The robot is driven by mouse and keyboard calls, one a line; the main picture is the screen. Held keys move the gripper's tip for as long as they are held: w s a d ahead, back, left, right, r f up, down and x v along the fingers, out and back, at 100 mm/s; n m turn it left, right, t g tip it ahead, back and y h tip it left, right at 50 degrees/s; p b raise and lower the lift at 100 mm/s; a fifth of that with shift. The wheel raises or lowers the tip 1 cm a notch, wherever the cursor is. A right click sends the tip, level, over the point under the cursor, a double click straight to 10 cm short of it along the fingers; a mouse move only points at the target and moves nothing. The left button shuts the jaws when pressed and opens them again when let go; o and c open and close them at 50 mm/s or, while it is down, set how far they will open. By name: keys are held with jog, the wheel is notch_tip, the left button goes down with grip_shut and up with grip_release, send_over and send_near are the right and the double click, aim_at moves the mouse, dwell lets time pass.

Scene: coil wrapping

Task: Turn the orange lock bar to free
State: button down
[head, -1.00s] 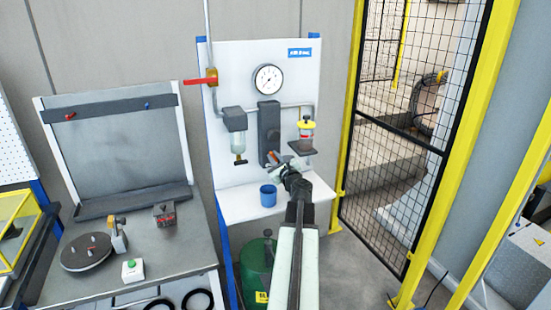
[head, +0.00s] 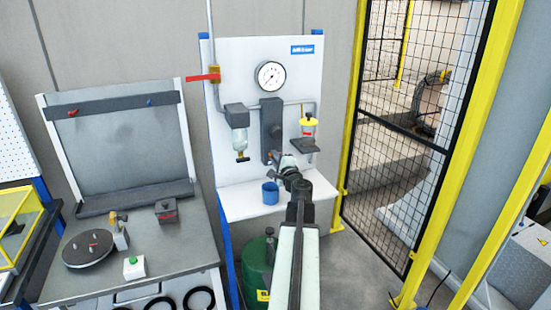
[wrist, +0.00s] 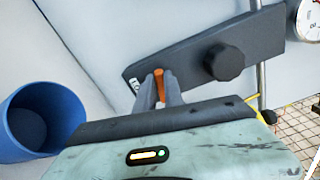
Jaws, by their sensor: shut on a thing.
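The orange lock bar (wrist: 159,82) stands between the two grey fingers of my gripper (wrist: 160,88) in the wrist view. The fingers are shut on it, close to the lower left part of a dark grey block (wrist: 190,65). A small white marking shows on the block just left of the bar. In the head view the dark block (head: 271,125) is mounted on the white panel, and my gripper (head: 272,159) is at its lower end. The bar is mostly hidden by the gripper there.
A black round knob (wrist: 223,62) sits on the block beside the fingers. A blue cup (head: 270,193) stands on the white shelf (head: 238,205) below. A filter bowl (head: 238,130) and a yellow-topped unit (head: 309,128) flank the block. A pressure gauge (head: 271,75) is above.

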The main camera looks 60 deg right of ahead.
jog(key=shift+f+n, duration=0.2)
jog(key=shift+n, duration=0.9)
jog(key=c, duration=1.4)
grip_release()
jog(key=shift+c, duration=0.2)
jog(key=shift+s+a, duration=0.1)
jog(key=shift+s, duration=0.05)
jog(key=v, duration=0.7)
jog(key=shift+s+a, duration=0.15)
jog(key=shift+s, duration=0.15)
jog(key=shift+w, duration=0.1)
